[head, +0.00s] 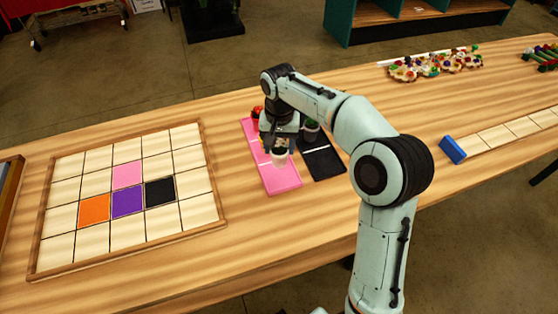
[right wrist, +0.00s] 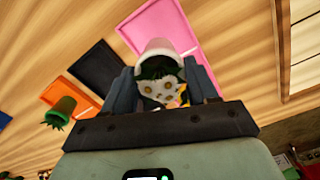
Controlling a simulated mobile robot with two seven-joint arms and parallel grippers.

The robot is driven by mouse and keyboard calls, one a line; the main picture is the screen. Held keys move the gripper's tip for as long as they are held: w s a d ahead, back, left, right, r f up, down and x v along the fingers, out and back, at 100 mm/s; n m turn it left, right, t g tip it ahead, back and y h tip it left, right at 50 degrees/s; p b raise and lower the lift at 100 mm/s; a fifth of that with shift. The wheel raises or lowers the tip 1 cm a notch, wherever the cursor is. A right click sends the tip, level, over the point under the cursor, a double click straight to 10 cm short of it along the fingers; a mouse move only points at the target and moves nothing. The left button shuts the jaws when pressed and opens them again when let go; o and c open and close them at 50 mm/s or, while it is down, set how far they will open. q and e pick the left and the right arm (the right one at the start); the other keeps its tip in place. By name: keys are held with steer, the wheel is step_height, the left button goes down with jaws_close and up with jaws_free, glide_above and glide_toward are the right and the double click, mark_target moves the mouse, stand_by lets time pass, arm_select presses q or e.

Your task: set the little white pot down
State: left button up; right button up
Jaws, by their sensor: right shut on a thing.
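The little white pot (head: 281,158) is between the fingers of my right gripper (head: 280,148), over the pink tray (head: 284,181). In the right wrist view the pot (right wrist: 164,47) sits between both fingers of the shut gripper (right wrist: 163,85), and small pale flowers with yellow centres show at its opening. The pink tray (right wrist: 166,18) lies behind it. I cannot tell whether the pot touches the tray. My left gripper is not in view.
A black tray (head: 324,165) lies right beside the pink one, with a dark pot (head: 311,133) at its far end. The wrist view shows a green pot (right wrist: 61,108) and an orange tray (right wrist: 58,92). A tiled board (head: 97,163) lies left; flower heads (head: 430,66) lie far right.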

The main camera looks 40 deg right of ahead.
mark_target(279, 158)
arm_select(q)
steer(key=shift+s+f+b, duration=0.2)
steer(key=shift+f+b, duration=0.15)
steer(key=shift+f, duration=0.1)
arm_select(e)
steer(key=shift+f, duration=2.8)
steer(key=shift+f, duration=0.1)
steer(key=o, duration=1.3)
steer(key=shift+f, duration=0.1)
step_height(279, 158, up, 12)
steer(key=shift+r+p, duration=0.2)
steer(key=shift+p, duration=0.85)
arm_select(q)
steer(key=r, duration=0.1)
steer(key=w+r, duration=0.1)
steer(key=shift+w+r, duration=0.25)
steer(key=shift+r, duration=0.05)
